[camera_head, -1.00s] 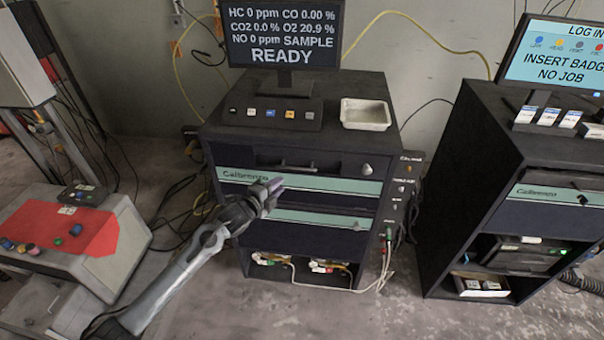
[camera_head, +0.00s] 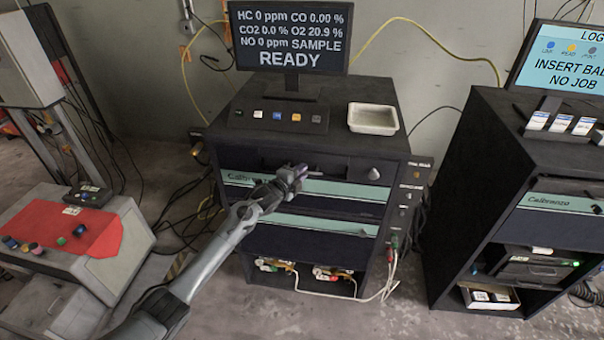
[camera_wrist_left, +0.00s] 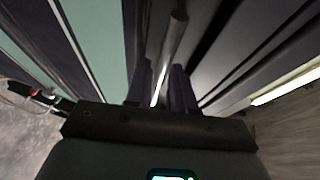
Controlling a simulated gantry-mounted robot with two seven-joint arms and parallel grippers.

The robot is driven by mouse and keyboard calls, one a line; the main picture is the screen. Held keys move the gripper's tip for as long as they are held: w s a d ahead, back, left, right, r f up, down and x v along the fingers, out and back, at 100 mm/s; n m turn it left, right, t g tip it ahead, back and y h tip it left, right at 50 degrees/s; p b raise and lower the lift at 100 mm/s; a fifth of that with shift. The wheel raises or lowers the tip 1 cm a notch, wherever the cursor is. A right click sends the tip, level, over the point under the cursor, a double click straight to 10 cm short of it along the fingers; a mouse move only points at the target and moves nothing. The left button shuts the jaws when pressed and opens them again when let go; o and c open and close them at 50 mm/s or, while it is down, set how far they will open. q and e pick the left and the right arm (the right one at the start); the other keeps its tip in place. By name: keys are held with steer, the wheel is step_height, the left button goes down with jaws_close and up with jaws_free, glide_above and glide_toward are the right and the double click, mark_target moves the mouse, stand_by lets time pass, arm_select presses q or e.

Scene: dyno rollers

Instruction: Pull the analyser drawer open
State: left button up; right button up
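The analyser drawer (camera_head: 345,191) is the upper drawer of the dark middle cabinet, with a teal strip and a round knob (camera_head: 373,174) at its right. Its front looks flush with the cabinet. My left gripper (camera_head: 297,174) is at the drawer's bar handle and hides most of it. In the left wrist view the handle (camera_wrist_left: 174,40) runs between the two fingers of the left gripper (camera_wrist_left: 162,88). The fingers stand apart on either side of the bar, and I see no clear grip on it. My right gripper is not in view.
A monitor reading READY (camera_head: 289,40), a button panel (camera_head: 278,118) and a white tray (camera_head: 373,118) stand on the cabinet. A second cabinet (camera_head: 478,150) is at the right. A grey and red unit (camera_head: 120,240) is at the left. Cables hang at the cabinet's right side.

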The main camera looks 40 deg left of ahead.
arm_select(q)
steer(key=shift+w, duration=0.4)
steer(key=shift+c, duration=0.3)
jaws_close()
